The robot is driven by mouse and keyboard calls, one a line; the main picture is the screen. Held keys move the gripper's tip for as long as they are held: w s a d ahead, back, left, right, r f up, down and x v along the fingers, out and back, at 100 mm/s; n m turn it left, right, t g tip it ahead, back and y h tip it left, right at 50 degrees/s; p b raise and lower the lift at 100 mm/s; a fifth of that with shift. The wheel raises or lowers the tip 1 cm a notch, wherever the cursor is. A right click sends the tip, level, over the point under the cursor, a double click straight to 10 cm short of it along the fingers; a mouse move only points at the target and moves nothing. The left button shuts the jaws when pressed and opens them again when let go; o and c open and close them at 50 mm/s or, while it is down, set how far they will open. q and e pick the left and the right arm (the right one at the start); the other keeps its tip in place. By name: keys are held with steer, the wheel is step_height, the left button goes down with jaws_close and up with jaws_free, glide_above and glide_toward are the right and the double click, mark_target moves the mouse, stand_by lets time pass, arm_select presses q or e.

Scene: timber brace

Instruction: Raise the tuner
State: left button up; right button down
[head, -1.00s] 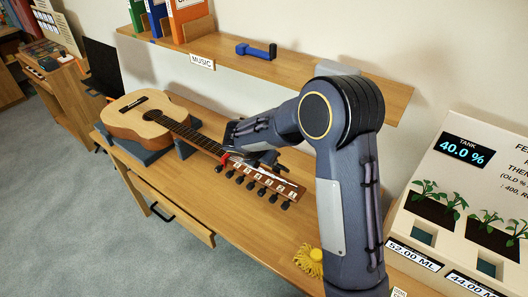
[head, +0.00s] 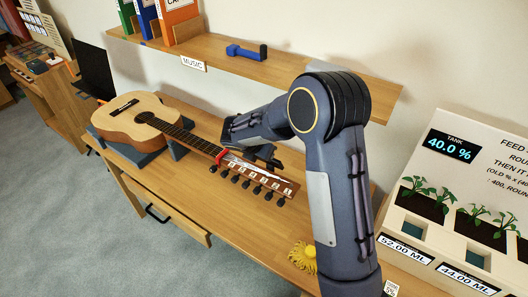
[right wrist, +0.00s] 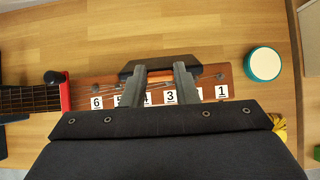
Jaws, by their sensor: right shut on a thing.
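The guitar (head: 135,122) lies with its neck and headstock (head: 287,185) pointing right across the desk. A red piece (head: 221,157) sits at the neck's end by the headstock; it also shows in the right wrist view (right wrist: 65,95). My right gripper (right wrist: 160,80) is over the headstock, its fingers shut on a dark bar-like thing (right wrist: 160,63), which appears to be the tuner. Whether it touches the headstock, I cannot tell. Numbered labels (right wrist: 221,92) show on the headstock below the fingers. The gripper body hides the headstock's lower side. My left gripper is not in view.
A white and teal round thing (right wrist: 263,63) stands on the desk beyond the headstock. A yellow tufted thing (head: 303,255) lies near the desk's front edge. A wall shelf (head: 310,78) carries binders and a blue tool (head: 247,50). A planter panel (head: 490,165) stands at the right.

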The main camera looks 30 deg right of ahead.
steer(key=shift+w+d+r, duration=0.15)
steer(key=shift+d+r, duration=0.05)
stand_by(0.5)
steer(key=c, duration=1.4)
jaws_free()
steer(key=shift+o, duration=1.4)
steer(key=shift+a+f, duration=0.1)
steer(key=v, duration=0.8)
steer(key=shift+b, duration=0.45)
steer(key=shift+f, duration=0.1)
